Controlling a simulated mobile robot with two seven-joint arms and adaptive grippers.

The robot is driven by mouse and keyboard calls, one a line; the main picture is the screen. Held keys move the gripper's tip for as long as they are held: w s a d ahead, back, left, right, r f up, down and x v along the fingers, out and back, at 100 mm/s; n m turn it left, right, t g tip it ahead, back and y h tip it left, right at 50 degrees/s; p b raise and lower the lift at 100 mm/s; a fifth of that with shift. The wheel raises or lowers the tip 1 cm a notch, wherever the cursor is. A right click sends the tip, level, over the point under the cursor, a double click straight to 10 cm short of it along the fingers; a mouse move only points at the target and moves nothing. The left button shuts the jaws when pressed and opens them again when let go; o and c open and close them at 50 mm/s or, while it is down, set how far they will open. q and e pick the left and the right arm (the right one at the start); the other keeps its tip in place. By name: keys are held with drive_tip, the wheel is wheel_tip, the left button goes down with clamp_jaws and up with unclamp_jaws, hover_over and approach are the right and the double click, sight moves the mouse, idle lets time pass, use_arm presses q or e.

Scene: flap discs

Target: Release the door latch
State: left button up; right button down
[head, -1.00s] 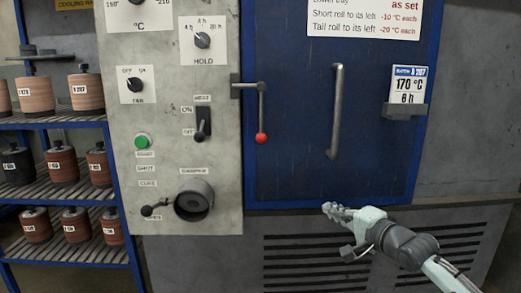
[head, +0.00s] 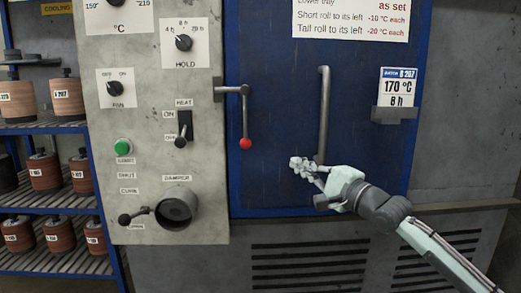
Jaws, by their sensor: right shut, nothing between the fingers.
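The door latch (head: 244,112) is a grey lever with a red ball at its lower end, hanging straight down at the left edge of the blue oven door (head: 270,185). The door looks closed. A vertical metal door handle (head: 323,110) is mounted to the right of the latch. My right gripper (head: 297,163) is shut and empty. It is in front of the lower door, to the right of and a little below the red ball, apart from it. It overlaps the handle's lower end in the picture; I cannot tell whether they touch. My left gripper is not in view.
A grey control panel (head: 150,80) with dials, a heat switch, a green button (head: 123,147) and a damper (head: 175,207) stands left of the door. A rack (head: 60,205) with rolls is at far left. A batch card (head: 397,87) sits in a holder at right.

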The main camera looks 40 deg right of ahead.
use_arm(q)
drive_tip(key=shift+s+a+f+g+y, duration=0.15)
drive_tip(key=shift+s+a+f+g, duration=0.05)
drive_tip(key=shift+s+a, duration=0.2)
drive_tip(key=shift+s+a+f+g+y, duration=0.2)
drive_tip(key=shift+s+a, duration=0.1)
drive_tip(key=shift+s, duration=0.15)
use_arm(e)
drive_tip(key=shift+w+a+r, duration=0.3)
drive_tip(key=shift+w+a, duration=0.25)
drive_tip(key=shift+w, duration=1.5)
drive_tip(key=shift+w+a+r, duration=0.3)
drive_tip(key=shift+w+a, duration=0.2)
drive_tip(key=shift+w, duration=1.5)
drive_tip(key=shift+w+a+r, duration=0.3)
drive_tip(key=shift+w+a, duration=0.25)
drive_tip(key=shift+w, duration=1.5)
